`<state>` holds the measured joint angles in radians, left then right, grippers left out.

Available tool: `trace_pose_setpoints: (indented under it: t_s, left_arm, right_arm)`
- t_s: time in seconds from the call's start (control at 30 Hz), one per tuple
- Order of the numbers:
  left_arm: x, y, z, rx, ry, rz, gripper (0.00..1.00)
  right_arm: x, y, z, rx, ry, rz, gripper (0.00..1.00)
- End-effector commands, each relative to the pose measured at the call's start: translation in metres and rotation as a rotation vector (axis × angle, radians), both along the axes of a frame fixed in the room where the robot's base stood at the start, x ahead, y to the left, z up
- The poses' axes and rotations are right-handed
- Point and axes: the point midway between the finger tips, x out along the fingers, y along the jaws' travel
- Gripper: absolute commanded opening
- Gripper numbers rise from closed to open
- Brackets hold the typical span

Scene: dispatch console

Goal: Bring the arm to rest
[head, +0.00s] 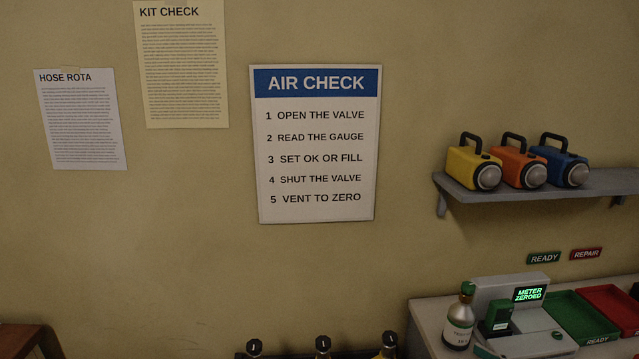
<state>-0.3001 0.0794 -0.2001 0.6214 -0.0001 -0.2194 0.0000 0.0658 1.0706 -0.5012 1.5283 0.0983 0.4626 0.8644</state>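Neither of my grippers shows in the head view, and no part of my arms can be made out with certainty. The view faces a tan wall with an air check sign (317,150) in the middle. The sign lists steps from opening the valve to venting to zero. Black-knobbed cylinder tops (323,345) show at the bottom edge, and their bodies are cut off by the frame.
A grey counter (430,325) at the lower right holds a bottle (460,322), a console whose screen (528,294) reads "METER ZEROED", a green tray (585,318) and a red tray (612,300). Above, a wall shelf (540,198) carries yellow, orange and blue lamps.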

Motion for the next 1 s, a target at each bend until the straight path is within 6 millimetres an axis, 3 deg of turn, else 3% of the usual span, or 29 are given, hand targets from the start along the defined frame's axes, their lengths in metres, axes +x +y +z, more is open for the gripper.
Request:
trace_pose_setpoints:
  t_s: [0.03, 0.1, 0.27, 0.4, 0.57, 0.7, 1.0]
  left_arm:
    - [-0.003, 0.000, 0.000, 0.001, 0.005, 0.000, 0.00]
    - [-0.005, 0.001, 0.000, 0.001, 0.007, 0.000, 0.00]
    - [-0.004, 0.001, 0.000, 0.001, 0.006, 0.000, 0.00]
    - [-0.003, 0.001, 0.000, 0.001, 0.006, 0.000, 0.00]
    - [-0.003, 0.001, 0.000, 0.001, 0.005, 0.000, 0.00]
    - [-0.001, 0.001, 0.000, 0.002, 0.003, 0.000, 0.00]
    - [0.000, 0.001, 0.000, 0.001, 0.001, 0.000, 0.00]
  right_arm:
    - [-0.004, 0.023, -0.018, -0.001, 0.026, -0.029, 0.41]
    - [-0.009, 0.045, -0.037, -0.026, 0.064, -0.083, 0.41]
    - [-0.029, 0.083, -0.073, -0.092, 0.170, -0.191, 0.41]
    - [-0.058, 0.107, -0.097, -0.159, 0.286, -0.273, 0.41]
    - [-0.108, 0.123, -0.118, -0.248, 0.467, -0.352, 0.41]
    - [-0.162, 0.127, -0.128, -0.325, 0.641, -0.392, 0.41]
    - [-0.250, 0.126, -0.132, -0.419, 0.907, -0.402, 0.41]
